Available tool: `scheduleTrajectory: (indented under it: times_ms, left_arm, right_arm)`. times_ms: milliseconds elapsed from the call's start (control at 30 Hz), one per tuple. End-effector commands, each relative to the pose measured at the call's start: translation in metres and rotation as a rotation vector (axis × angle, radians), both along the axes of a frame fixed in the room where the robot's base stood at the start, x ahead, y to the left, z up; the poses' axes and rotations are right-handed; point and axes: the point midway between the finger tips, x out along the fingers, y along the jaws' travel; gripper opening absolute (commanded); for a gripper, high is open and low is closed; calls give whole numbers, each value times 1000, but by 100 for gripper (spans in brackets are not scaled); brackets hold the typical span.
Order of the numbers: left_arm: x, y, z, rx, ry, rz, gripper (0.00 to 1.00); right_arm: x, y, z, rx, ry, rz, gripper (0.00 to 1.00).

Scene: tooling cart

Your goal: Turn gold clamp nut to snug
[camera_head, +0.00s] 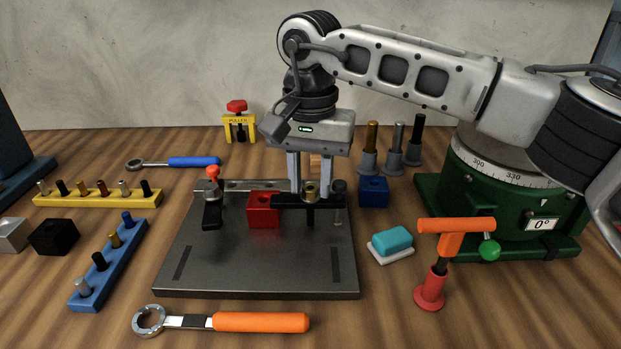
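The gold clamp nut (311,190) sits on a black clamp strap (290,201) on the dark fixture plate (258,268). The strap's left end reaches the red block (263,211). My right gripper (310,188) points straight down at the nut, its two pale fingers apart, one to each side of it in this view. The gaps between fingers and nut are small, and I cannot tell whether they touch. My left gripper is not in view.
A red-handled clamp (212,196) stands left on the plate; a black post (339,200) stands close right of the nut. An orange-handled wrench (260,322) lies in front. A blue block (373,191), a teal block (392,241) and an orange T-handle tool (455,228) are right.

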Motion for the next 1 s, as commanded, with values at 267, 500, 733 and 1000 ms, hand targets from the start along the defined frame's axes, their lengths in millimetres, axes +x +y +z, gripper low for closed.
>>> scheduleTrajectory:
  times_ms: [267,500,733,1000]
  left_arm:
    - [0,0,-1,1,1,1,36]
    - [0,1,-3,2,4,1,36]
    - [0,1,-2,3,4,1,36]
    - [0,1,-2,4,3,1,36]
  right_arm:
    - [0,0,-4,0,-1,0,30]
    - [0,0,-3,0,0,0,0]
    - [0,0,-3,0,0,-18,0]
    - [1,0,-3,0,0,-147,0]
